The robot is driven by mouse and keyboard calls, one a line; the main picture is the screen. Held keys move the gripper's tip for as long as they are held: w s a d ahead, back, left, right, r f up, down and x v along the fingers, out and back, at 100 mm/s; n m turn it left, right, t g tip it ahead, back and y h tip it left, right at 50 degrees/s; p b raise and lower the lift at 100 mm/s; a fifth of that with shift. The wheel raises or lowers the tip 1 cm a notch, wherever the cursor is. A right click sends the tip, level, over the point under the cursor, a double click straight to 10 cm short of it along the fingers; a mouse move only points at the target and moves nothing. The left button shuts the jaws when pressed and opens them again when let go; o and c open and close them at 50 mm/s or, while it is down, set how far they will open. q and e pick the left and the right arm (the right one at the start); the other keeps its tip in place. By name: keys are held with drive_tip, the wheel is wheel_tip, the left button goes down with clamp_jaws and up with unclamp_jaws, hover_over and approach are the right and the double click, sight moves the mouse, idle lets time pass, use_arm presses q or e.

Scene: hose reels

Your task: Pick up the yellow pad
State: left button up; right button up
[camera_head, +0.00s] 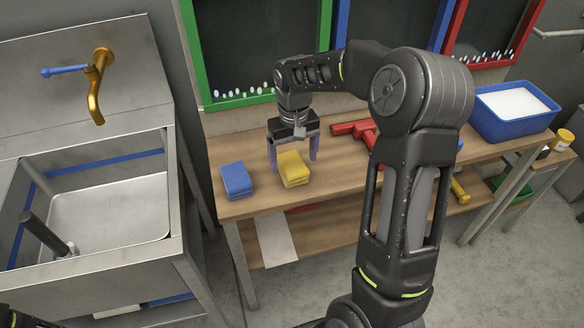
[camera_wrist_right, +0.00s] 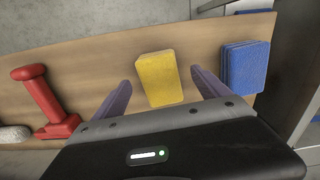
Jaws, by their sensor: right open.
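The yellow pad (camera_head: 293,169) lies on the wooden table near its front edge, just right of a blue pad (camera_head: 236,180). My right gripper (camera_head: 294,165) is open above the table, with its two purple fingers apart on either side of the yellow pad. In the right wrist view the yellow pad (camera_wrist_right: 158,78) lies between and ahead of the open fingers (camera_wrist_right: 160,88), with a gap on each side; I cannot tell whether the fingertips are below its top. The blue pad (camera_wrist_right: 245,66) is beyond the finger on the right there. My left gripper does not show.
A red tool (camera_wrist_right: 43,100) lies on the table (camera_head: 245,205) on the other side of my right gripper. A blue bin (camera_head: 514,112) stands at the table's right end. A metal sink (camera_head: 110,200) is at the left. Framed boards (camera_head: 262,40) stand behind.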

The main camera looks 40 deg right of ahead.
sight(294, 168)
wheel_tip(294, 168, down, 4)
drive_tip(key=shift+d+f+p, duration=0.1)
drive_tip(key=shift+f+p, duration=0.15)
drive_tip(key=shift+p, duration=0.1)
drive_tip(key=shift+c, duration=0.5)
drive_tip(key=c, duration=1.4)
